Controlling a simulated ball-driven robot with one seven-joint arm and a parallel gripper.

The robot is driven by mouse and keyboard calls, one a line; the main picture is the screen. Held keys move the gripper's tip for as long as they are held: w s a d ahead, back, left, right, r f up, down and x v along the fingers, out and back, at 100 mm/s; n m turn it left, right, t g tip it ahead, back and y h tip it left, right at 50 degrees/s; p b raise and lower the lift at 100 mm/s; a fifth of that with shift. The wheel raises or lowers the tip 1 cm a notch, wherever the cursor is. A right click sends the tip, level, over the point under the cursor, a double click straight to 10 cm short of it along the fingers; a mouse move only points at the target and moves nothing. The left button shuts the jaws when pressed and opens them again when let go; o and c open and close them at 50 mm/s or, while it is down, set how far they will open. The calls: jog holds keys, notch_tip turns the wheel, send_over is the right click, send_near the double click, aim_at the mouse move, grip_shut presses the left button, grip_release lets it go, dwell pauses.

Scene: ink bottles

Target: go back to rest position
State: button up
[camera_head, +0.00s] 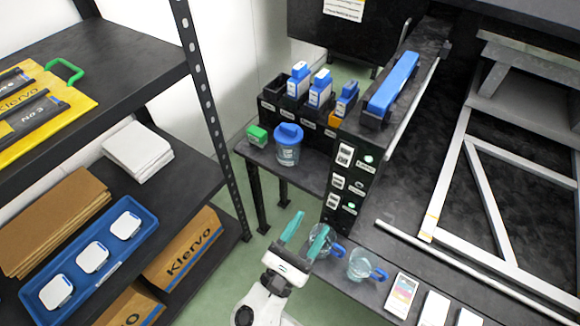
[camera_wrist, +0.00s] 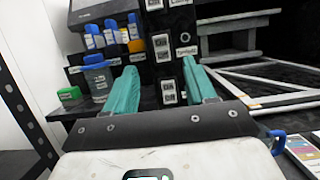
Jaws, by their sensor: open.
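My gripper (camera_head: 306,234) has two teal fingers held apart with nothing between them. In the head view it is in the air in front of the dark bench, left of the glass mugs. In the wrist view its fingers (camera_wrist: 158,88) point toward the bench. Several blue-and-white ink bottles (camera_head: 319,89) stand in a black compartment holder (camera_head: 309,127) at the back; they also show in the wrist view (camera_wrist: 92,38). A blue-lidded container (camera_head: 288,146) and a small green box (camera_head: 257,135) stand on the shelf in front of the holder.
Two glass mugs with blue handles, one of them here (camera_head: 360,265), stand on the bench near my gripper. A black unit with buttons (camera_head: 348,180) rises behind them. A dark shelf rack (camera_head: 213,120) with a blue tray (camera_head: 145,222) is on the left. Green floor lies between.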

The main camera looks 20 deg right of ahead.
jog(key=s+d+f+m+g+y+p, duration=0.1)
jog(key=s+d+m+g+y+p, duration=0.25)
jog(key=s+d+m+g, duration=0.35)
jog(key=s+d+f+m+g+y+p, duration=0.15)
jog(key=s+d+m+g+y, duration=0.3)
jog(key=d+m, duration=0.45)
jog(key=s+a+r+m+y+p, duration=0.3)
jog(key=s+r+m+y+p, duration=0.1)
jog(key=s+m+y, duration=0.3)
jog(key=shift+r+m+y+p, duration=0.35)
jog(key=shift+m+y+p, duration=0.3)
jog(key=shift+m+y, duration=0.6)
jog(key=shift+s, duration=0.1)
